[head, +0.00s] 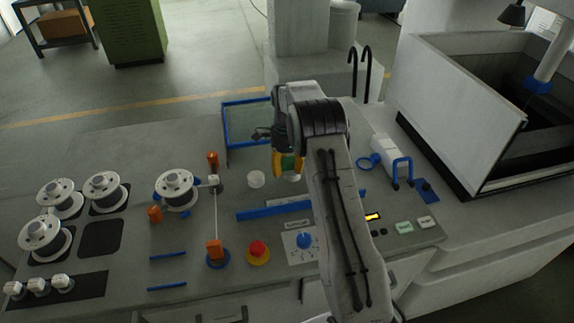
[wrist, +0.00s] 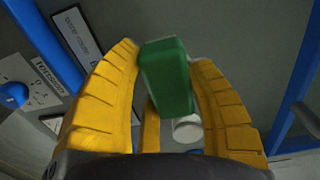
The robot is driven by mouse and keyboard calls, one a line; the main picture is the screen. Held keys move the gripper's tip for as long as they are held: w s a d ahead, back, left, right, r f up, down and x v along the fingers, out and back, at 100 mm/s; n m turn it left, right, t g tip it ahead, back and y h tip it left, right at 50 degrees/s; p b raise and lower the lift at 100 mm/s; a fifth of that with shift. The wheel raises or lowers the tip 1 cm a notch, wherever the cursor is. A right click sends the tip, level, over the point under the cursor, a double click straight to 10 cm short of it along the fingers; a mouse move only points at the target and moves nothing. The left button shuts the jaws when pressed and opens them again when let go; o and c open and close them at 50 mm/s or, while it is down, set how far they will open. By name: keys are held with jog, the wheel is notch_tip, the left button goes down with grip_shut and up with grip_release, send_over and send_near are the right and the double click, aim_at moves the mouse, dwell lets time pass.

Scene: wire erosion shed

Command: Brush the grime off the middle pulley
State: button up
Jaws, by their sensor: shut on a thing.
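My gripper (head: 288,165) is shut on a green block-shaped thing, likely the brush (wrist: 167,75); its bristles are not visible. The yellow fingers close on both sides of it in the wrist view (wrist: 168,95). A small white round piece (wrist: 187,129) shows below the fingers, partly hidden. In the head view, a white round piece (head: 256,179) stands on the bench left of my gripper, and another (head: 293,177) is partly hidden under it. I cannot tell for certain which is the middle pulley, and no grime is discernible.
Several white wire spools (head: 176,188) stand at the left. A blue-framed clear panel (head: 225,128) is behind my gripper. A blue bar (head: 262,212), a red button (head: 258,250) and a blue knob (head: 304,241) lie in front. An open-topped tank (head: 470,110) stands at the right.

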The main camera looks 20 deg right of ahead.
jog(key=shift+r+p, duration=1.75)
jog(key=shift+r, duration=1.1)
jog(key=shift+w+d+r, duration=0.1)
jog(key=shift+r, duration=0.05)
jog(key=shift+r+p, duration=0.8)
jog(key=shift+r, duration=0.55)
